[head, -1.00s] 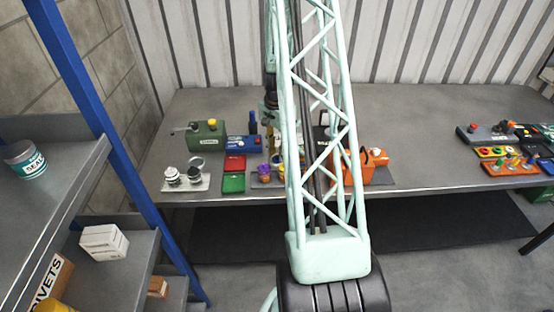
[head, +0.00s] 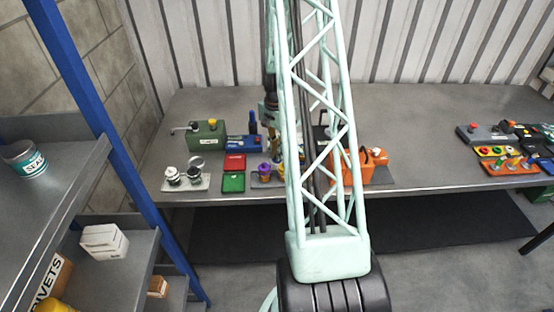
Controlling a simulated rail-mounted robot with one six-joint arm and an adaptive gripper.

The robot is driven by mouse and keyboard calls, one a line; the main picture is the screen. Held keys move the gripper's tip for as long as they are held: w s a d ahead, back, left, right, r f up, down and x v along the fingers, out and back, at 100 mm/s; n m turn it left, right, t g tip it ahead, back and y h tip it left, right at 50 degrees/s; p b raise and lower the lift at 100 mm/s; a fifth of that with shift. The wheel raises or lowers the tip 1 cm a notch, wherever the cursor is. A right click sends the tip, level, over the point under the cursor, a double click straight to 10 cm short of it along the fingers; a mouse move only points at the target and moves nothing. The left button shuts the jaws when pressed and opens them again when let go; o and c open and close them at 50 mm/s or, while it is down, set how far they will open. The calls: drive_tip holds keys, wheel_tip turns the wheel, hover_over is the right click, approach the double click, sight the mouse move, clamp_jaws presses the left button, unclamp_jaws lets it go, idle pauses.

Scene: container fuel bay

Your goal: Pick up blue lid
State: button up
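I cannot clearly pick out a blue lid. A blue box (head: 240,143) with a pale label sits on the bench, left of my arm, and a dark blue upright piece (head: 253,122) stands behind it. A small jar with a purple top (head: 264,168) stands on a grey mat in front. My gripper (head: 274,150) points down over the bench just right of the blue box, partly hidden behind my lattice arm. Its fingertips are too small and covered to tell whether they are open, or whether they touch anything.
A green box (head: 207,139), red box (head: 235,162), green block (head: 233,183) and a pale plate with jars (head: 201,183) crowd the bench's left. An orange canister (head: 354,170) stands right of my arm. Button boxes (head: 510,166) lie far right. Bare bench (head: 425,160) lies between.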

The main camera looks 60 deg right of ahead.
drive_tip(key=shift+r, duration=0.1)
idle(0.3)
wheel_tip(320, 180, up, 10)
idle(0.9)
idle(0.7)
